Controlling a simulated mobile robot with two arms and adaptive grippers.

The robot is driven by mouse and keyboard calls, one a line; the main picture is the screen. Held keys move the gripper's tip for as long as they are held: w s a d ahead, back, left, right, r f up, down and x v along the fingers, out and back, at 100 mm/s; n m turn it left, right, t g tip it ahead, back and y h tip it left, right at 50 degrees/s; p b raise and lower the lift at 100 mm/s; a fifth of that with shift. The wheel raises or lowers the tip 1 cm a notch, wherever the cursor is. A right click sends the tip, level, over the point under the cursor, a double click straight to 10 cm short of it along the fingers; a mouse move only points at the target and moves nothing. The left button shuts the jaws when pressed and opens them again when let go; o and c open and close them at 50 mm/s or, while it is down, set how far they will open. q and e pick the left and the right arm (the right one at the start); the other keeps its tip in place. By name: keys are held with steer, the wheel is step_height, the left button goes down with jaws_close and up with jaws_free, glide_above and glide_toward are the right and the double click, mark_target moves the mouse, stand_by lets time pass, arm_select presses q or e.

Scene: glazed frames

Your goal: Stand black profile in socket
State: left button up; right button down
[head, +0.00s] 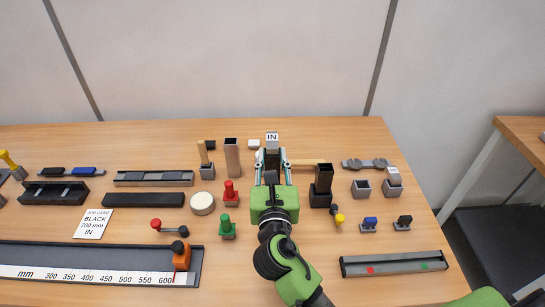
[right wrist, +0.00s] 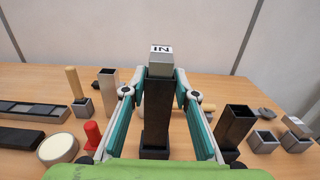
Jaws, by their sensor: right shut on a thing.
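My right gripper (head: 272,165) is shut on a black profile (right wrist: 156,112), which stands upright between the fingers. In the right wrist view its lower end meets a wider dark base; the gripper partly hides this in the head view. A grey block marked "IN" (head: 272,138) shows just beyond or at the profile's top; I cannot tell whether they touch. Another black square profile (head: 323,178) stands upright in a black socket (head: 320,199) to the right; it also shows in the right wrist view (right wrist: 234,125). My left gripper is not in view.
A brown profile (head: 232,158) and a grey socket with a wooden peg (head: 207,170) stand left. Red (head: 231,194) and green (head: 228,228) handled pieces are close to my arm. Small grey sockets (head: 361,189) lie right. A ruler tray (head: 90,258) and card (head: 96,222) are front left.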

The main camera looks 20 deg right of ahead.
steer(key=shift+r, duration=0.1)
stand_by(0.6)
steer(key=shift+p, duration=0.4)
steer(key=shift+f+b, duration=2.1)
steer(key=shift+f, duration=0.9)
stand_by(0.3)
steer(key=c, duration=1.5)
jaws_free()
steer(key=shift+f, duration=0.1)
steer(key=v, duration=1.2)
step_height(320, 180, up, 6)
steer(key=p, duration=0.7)
